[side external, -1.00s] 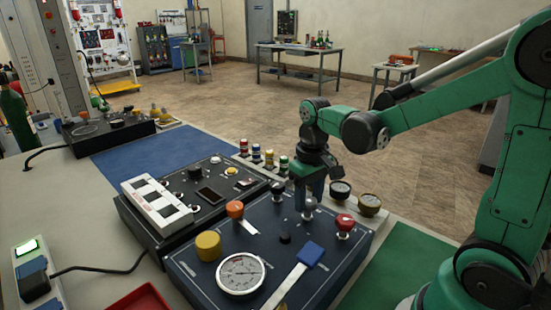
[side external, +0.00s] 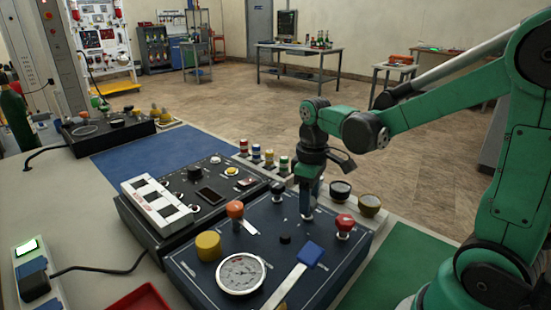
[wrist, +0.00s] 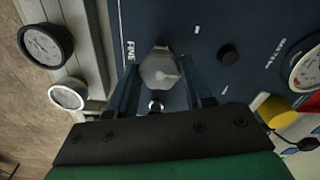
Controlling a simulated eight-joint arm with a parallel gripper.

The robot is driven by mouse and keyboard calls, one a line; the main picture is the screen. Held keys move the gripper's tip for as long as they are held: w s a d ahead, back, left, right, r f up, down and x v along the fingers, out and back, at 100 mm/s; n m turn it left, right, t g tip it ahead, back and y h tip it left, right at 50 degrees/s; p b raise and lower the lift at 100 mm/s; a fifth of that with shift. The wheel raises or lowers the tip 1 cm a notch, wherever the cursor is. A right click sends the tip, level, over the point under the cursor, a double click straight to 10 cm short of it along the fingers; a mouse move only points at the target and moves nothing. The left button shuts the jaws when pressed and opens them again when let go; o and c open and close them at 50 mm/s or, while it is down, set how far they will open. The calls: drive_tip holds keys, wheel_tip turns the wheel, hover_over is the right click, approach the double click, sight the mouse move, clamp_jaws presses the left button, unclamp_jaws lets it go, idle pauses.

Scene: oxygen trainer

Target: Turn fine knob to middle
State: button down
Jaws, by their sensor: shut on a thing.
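The fine knob (wrist: 160,68) is a silver-grey, faceted knob on the dark blue panel (wrist: 195,20), beside the printed word FINE in the wrist view. My gripper (wrist: 160,75) has one finger on each side of the knob and is shut on it. In the side external view my gripper (side external: 308,203) points straight down at the panel's far side and mostly hides the knob. The knob's exact pointer angle cannot be told.
A red-topped knob (side external: 344,226) stands close to the right of my gripper. The panel also carries a blue lever (side external: 310,254), a white dial gauge (side external: 241,273), a yellow knob (side external: 208,246) and an orange knob (side external: 235,210). Black gauges (side external: 340,191) stand behind.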

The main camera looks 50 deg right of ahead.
drive_tip(key=shift+c, duration=1.7)
unclamp_jaws()
drive_tip(key=shift+r, duration=2.8)
drive_tip(key=s+a+m+t, duration=0.2)
drive_tip(key=a+m+t, duration=0.1)
drive_tip(key=a+t, duration=0.3)
drive_tip(key=shift+a+f+t, duration=0.15)
drive_tip(key=shift+f+t, duration=0.15)
drive_tip(key=shift+t, duration=0.2)
